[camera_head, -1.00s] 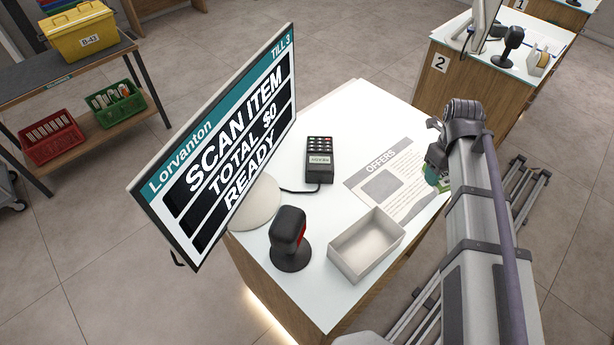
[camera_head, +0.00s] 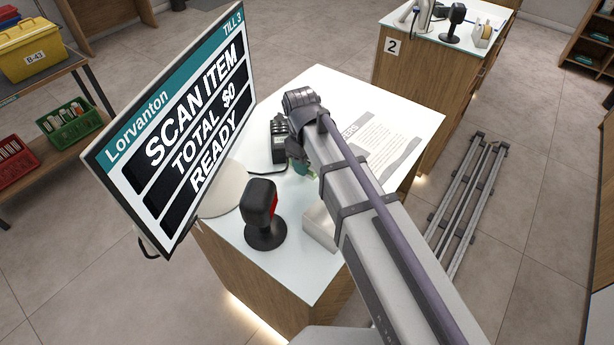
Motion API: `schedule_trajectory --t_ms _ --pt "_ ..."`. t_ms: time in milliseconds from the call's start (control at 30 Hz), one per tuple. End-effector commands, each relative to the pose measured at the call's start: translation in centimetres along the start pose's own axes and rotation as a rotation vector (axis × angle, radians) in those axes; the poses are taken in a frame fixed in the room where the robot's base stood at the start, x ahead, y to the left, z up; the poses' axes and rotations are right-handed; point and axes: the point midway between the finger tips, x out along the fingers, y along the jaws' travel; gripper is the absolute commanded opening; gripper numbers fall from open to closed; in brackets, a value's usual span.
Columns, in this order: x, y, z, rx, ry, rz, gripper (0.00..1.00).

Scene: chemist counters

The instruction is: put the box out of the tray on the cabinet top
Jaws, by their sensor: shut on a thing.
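My gripper (camera_head: 295,150) is above the counter top between the card terminal and the tray, largely covered by my own arm. It is shut on a small green thing, seemingly the box (camera_head: 303,171), of which only a little shows. The pale, open tray (camera_head: 319,229) stands on the white top of the counter (camera_head: 300,268), and my arm covers most of it. The inside of the tray is hidden now.
A black scanner (camera_head: 262,215) on a stand is left of the tray. The large till screen (camera_head: 175,130) rises on the left. The card terminal (camera_head: 279,140) is close behind my gripper. A printed offers sheet (camera_head: 372,140) lies right of my arm.

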Motion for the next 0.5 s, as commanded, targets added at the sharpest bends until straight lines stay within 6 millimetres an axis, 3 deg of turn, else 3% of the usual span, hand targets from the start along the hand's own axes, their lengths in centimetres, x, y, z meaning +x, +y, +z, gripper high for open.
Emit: schedule_trajectory --t_ms 133,300,500 --pt "0.8 0.0 0.1 0.000 0.000 0.000 0.31" --pt "4.1 0.0 0.5 0.000 0.000 0.000 0.31" --pt "3.7 0.0 0.5 0.000 0.000 0.000 0.31"
